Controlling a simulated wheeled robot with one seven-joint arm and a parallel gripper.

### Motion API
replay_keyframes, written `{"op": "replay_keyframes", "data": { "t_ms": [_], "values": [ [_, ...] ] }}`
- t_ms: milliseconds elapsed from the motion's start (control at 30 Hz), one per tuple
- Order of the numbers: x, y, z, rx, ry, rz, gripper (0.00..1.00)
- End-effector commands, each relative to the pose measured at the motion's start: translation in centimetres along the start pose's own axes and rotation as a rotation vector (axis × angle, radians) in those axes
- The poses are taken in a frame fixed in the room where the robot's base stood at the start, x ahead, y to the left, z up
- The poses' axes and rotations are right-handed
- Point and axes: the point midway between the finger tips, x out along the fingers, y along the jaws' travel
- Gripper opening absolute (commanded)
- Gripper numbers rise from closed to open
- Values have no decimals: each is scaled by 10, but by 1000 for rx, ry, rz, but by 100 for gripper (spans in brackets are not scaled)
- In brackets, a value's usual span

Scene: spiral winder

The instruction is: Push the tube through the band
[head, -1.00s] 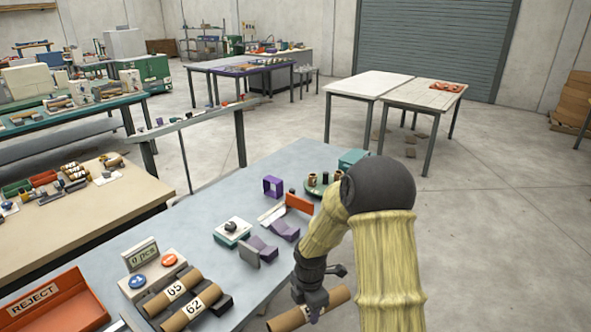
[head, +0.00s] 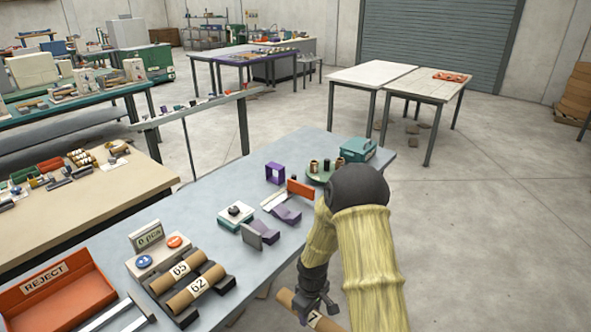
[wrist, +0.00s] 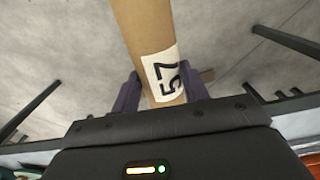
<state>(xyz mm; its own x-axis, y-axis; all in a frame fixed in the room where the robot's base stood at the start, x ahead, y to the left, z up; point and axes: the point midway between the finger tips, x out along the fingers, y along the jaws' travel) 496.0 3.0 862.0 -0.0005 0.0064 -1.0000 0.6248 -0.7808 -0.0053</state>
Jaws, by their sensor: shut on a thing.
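My gripper (head: 318,303) is shut on a brown cardboard tube (head: 291,300) with a white label. A purple square open frame (head: 275,172) stands towards the back of the table, well away from the tube. I cannot tell whether it is the band.
Tubes 65 (head: 180,270) and 62 (head: 193,290) lie on a dark rack at the front of the grey table (head: 215,180). A counter box (head: 155,262) and an orange REJECT bin (head: 50,292) stand left. Purple cradles (head: 287,215) and an orange plate (head: 300,189) stand farther back.

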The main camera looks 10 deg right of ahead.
Motion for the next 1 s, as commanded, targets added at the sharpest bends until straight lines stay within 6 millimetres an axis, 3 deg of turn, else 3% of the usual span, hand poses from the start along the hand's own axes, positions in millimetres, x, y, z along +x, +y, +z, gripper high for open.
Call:
{"op": "replay_keyframes", "data": {
  "t_ms": [200,400,1000],
  "values": [
    [25,0,2,359,-3,2,21],
    [41,0,5,611,-3,6,21],
    [44,2,6,679,-2,6,21]
  ]
}}
